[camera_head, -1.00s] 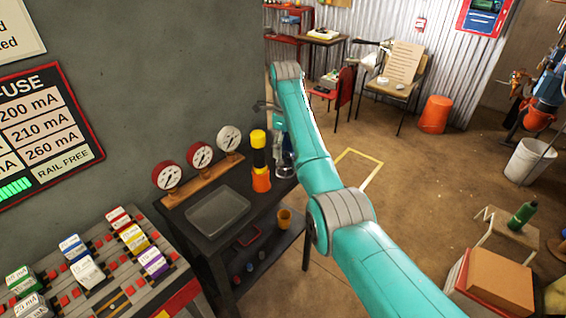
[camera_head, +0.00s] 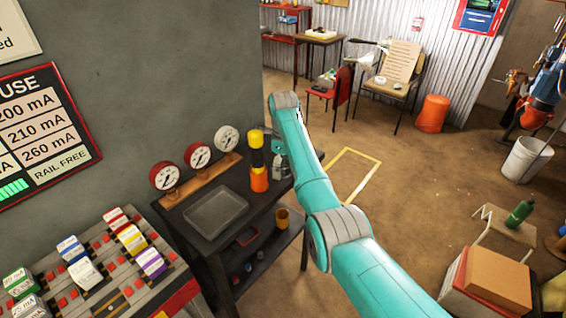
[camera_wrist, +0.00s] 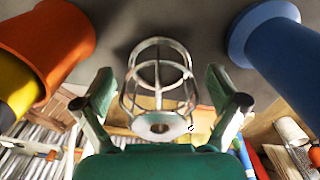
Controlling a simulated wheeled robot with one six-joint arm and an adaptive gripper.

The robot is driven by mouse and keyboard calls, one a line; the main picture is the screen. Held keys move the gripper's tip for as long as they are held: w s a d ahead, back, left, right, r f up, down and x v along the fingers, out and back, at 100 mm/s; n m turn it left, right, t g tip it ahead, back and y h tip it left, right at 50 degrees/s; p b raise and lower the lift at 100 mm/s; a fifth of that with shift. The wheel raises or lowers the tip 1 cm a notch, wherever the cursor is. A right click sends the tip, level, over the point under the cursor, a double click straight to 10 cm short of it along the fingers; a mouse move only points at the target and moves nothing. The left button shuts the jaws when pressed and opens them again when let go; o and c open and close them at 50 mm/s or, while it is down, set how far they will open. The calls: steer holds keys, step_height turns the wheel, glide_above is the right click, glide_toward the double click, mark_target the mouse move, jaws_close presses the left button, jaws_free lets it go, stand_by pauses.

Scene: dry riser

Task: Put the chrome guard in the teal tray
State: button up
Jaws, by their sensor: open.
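The chrome guard (camera_wrist: 160,92), a wire cage with a ring-shaped end, shows in the wrist view between the two green fingers of my gripper (camera_wrist: 163,84). The fingers are open, with a gap on both sides of the cage. In the head view my gripper is mostly hidden behind my teal arm, at the right end of the dark bench; the guard cannot be made out clearly there. A shallow rectangular tray (camera_head: 215,212) lies empty on the bench, left of my arm. It looks grey; no plainly teal tray shows.
A yellow, black and orange stacked lamp (camera_head: 258,162) stands beside my wrist. Several gauges (camera_head: 198,157) line the bench's back edge. In the wrist view an orange object (camera_wrist: 48,40) and a blue one (camera_wrist: 265,35) flank the guard. An orange cup (camera_head: 283,216) sits below the bench top.

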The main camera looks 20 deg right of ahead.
steer(key=c, duration=1.3)
steer(key=shift+c, duration=1.2)
steer(key=shift+c, duration=0.5)
